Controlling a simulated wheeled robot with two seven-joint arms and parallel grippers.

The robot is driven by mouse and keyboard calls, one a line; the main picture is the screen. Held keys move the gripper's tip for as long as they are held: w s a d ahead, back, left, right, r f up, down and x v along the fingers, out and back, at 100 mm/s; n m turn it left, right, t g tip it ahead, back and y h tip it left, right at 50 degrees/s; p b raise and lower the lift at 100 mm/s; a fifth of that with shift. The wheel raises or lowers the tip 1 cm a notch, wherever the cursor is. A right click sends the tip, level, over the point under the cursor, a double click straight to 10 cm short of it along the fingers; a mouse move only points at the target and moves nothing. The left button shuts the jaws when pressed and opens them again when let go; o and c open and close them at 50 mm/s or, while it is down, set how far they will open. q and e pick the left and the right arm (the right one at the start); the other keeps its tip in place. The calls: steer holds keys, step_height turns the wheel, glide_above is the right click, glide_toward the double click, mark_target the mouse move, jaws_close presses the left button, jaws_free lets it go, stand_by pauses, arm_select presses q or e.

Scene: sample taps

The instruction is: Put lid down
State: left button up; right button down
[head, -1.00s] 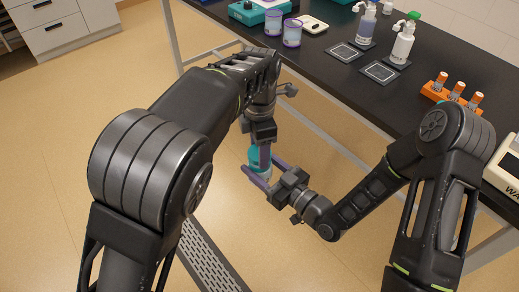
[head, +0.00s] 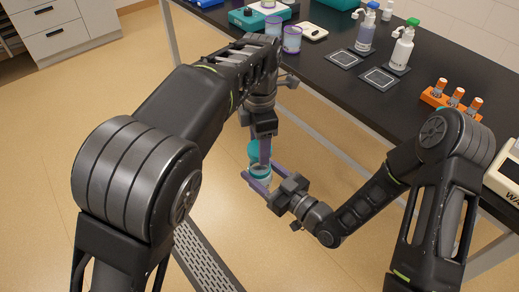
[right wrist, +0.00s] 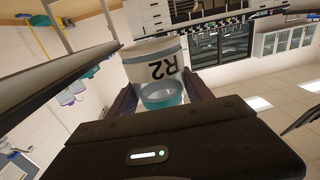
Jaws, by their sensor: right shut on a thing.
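My right gripper (head: 262,182) is shut on a jar (head: 261,173), held upright off the bench's near side, over the floor. In the right wrist view the white jar (right wrist: 153,62), marked R2, sits between the fingers, with a teal band (right wrist: 162,95) on it. A teal lid (head: 253,150) is just above and slightly left of the jar, at the fingers of my left gripper (head: 263,146), which point down. One left finger covers part of the lid. The lid appears held there, with a small gap to the jar.
The black bench (head: 335,80) lies beyond my arms. It carries purple-rimmed cups (head: 292,39), two pump bottles (head: 402,48), dark square pads (head: 379,79) and an orange rack (head: 450,99) of vials. The bench area near the left gripper is clear.

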arm_select(q)
steer(key=shift+r, duration=0.5)
